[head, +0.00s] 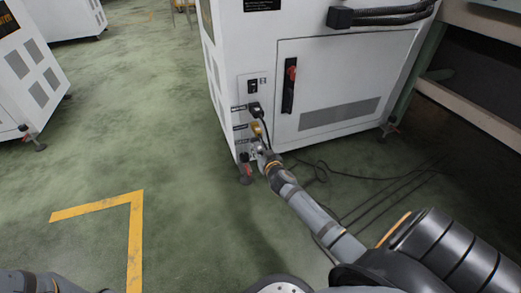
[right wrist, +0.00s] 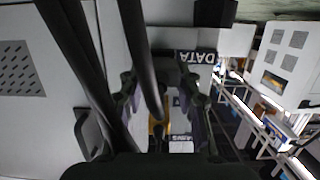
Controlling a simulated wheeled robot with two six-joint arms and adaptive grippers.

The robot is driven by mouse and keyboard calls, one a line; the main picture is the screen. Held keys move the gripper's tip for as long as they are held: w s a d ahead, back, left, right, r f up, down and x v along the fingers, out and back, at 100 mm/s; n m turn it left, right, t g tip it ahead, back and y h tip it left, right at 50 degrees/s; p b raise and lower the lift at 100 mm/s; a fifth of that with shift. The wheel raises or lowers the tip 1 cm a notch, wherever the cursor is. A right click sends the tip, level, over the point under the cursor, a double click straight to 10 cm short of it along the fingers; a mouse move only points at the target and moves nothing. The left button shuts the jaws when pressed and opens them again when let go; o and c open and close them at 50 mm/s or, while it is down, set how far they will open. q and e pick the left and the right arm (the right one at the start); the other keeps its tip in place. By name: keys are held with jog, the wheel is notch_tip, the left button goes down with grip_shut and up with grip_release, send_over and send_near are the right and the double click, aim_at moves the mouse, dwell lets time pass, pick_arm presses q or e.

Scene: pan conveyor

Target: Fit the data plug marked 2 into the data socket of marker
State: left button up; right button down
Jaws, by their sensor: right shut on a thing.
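The white cabinet (head: 315,60) carries a narrow socket panel on its left front edge. My right gripper (head: 259,149) is at the lower part of this panel, below a yellow plug (head: 257,130). In the right wrist view its two fingers (right wrist: 163,92) are shut on the data plug, which is mostly hidden between them and behind a black cable. An upside-down DATA label (right wrist: 196,57) is close to the fingertips. I cannot read the plug's number or tell whether the plug is in the socket. My left gripper is not in view.
A black plug (head: 255,109) is in the panel above the yellow one. Black cables (head: 375,190) lie on the floor right of my right arm. A red-handled latch (head: 290,82) is on the cabinet door.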

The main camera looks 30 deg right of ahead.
jog(key=shift+x, duration=0.75)
jog(key=c, duration=0.9)
grip_release()
jog(key=shift+r, duration=0.15)
jog(key=shift+o, duration=0.2)
jog(key=shift+s, duration=0.15)
jog(key=v, duration=1.1)
jog(key=shift+s+r, duration=0.15)
jog(key=shift+s, duration=0.1)
jog(key=shift+a, duration=0.15)
